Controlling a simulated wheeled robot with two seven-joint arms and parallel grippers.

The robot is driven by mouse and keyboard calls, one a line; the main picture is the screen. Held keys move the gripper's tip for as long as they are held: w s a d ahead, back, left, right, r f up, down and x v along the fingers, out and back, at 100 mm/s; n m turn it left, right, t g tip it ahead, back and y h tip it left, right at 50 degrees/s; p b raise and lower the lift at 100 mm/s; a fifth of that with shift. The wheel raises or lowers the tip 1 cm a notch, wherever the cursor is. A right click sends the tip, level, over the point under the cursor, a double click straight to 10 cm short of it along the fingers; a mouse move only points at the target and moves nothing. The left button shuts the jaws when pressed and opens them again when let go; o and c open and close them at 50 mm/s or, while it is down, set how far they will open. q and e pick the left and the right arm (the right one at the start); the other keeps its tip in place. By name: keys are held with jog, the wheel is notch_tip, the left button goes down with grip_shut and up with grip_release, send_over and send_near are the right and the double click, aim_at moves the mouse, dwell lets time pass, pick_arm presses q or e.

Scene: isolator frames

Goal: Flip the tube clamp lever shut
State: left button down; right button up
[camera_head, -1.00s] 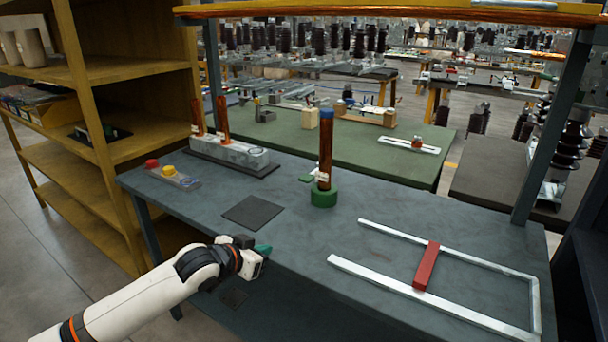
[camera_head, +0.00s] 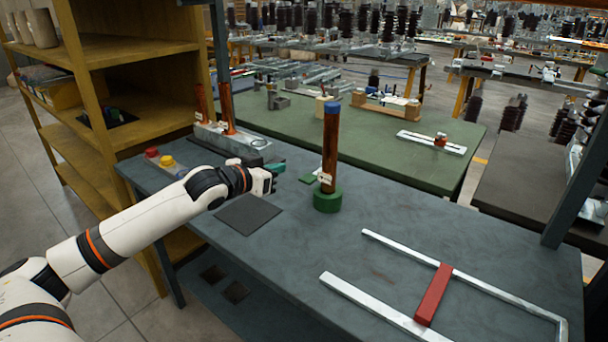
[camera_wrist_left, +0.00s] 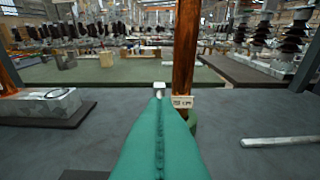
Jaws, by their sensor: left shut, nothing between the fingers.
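An upright copper-brown tube (camera_head: 330,145) with a blue cap stands in a green round base (camera_head: 328,200) on the grey table. A small white clamp part (camera_head: 323,178) sits low on the tube's left side; its lever is too small to make out clearly here. In the left wrist view, the tube (camera_wrist_left: 186,50) rises just right of centre, with a white label (camera_wrist_left: 182,102) on it. A small pale block (camera_wrist_left: 159,88), perhaps the lever's end, shows just beyond the fingertips. My left gripper (camera_head: 278,168), with teal fingers (camera_wrist_left: 160,105), is shut and empty, left of the tube and apart from it.
A grey fixture (camera_head: 235,139) with copper rods stands at the back left, near red and yellow buttons (camera_head: 167,161). A dark mat (camera_head: 247,214) lies before my gripper. A metal U-shaped rail (camera_head: 375,305) with a red bar (camera_head: 434,295) lies at the right.

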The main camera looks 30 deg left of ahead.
pick_arm(q)
jog(key=p, duration=0.2)
send_near(315, 174)
jog(key=w+r, duration=0.4)
notch_tip(315, 174, down, 4)
jog(key=shift+w+f, duration=0.15)
jog(key=shift+f, duration=0.1)
pick_arm(e)
notch_tip(315, 174, up, 2)
jog(key=shift+w, duration=0.15)
